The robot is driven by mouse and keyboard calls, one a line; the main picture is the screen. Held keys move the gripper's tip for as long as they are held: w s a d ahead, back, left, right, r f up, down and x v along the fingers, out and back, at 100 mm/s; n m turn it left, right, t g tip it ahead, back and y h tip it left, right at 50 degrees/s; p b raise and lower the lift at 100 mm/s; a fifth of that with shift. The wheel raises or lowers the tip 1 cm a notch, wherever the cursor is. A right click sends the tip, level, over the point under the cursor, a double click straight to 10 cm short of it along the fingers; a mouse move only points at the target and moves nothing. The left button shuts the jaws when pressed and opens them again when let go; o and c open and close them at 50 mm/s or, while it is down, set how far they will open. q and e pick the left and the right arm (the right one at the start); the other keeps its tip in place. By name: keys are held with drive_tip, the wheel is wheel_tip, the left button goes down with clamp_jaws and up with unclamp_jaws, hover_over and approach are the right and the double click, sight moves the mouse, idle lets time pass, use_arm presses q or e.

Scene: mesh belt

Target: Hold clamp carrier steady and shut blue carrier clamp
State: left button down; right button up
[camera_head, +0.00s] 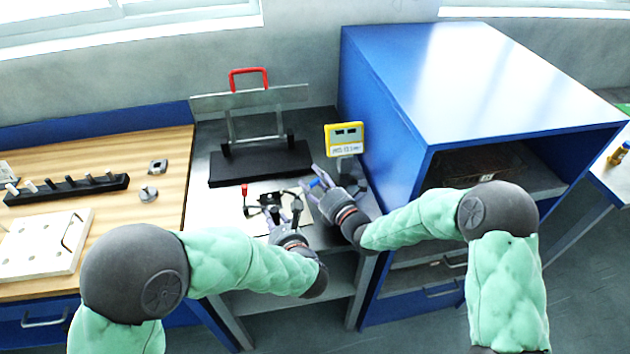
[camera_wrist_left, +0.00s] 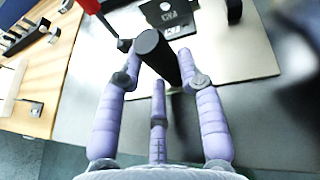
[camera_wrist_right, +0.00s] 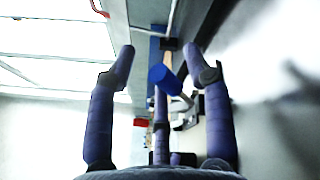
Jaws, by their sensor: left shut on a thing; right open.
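The clamp carrier (camera_head: 262,190) is a pale plate with dark clamp parts on the metal bench. Its plate also shows in the left wrist view (camera_wrist_left: 235,60). My left gripper (camera_head: 284,214) is shut on the carrier's black handle (camera_wrist_left: 160,52), with its fingers around it. The red clamp handle (camera_head: 244,188) stands upright on the carrier's left side. The blue clamp handle (camera_wrist_right: 164,78) lies between the spread fingers of my right gripper (camera_wrist_right: 160,72), apart from both side fingers. My right gripper is open at the carrier's right side. The arms hide part of the carrier.
A press-like frame with a red handle (camera_head: 248,74) stands on a black base (camera_head: 260,165) behind the carrier. A yellow display (camera_head: 344,138) stands close behind my right gripper. A blue cabinet (camera_head: 385,110) borders the bench at right. A wooden table (camera_head: 165,200) adjoins at left.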

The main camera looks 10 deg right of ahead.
clamp_jaws()
drive_tip(key=shift+r, duration=0.15)
drive_tip(key=shift+a+r+n+g+h, duration=0.2)
drive_tip(key=shift+a+r+n, duration=0.15)
drive_tip(key=shift+n, duration=0.35)
drive_tip(key=shift+a+r+n+g+h, duration=0.1)
drive_tip(key=shift+a+r+n+g, duration=0.2)
drive_tip(key=shift+n, duration=0.4)
drive_tip(key=shift+s+a+r+n+h, duration=0.1)
drive_tip(key=shift+a+r+n+h, duration=0.1)
drive_tip(key=shift+a+n, duration=0.3)
drive_tip(key=shift+a+r+n+h, duration=0.1)
drive_tip(key=shift+a+n+h, duration=0.15)
drive_tip(key=shift+n, duration=0.45)
drive_tip(key=shift+a, duration=0.1)
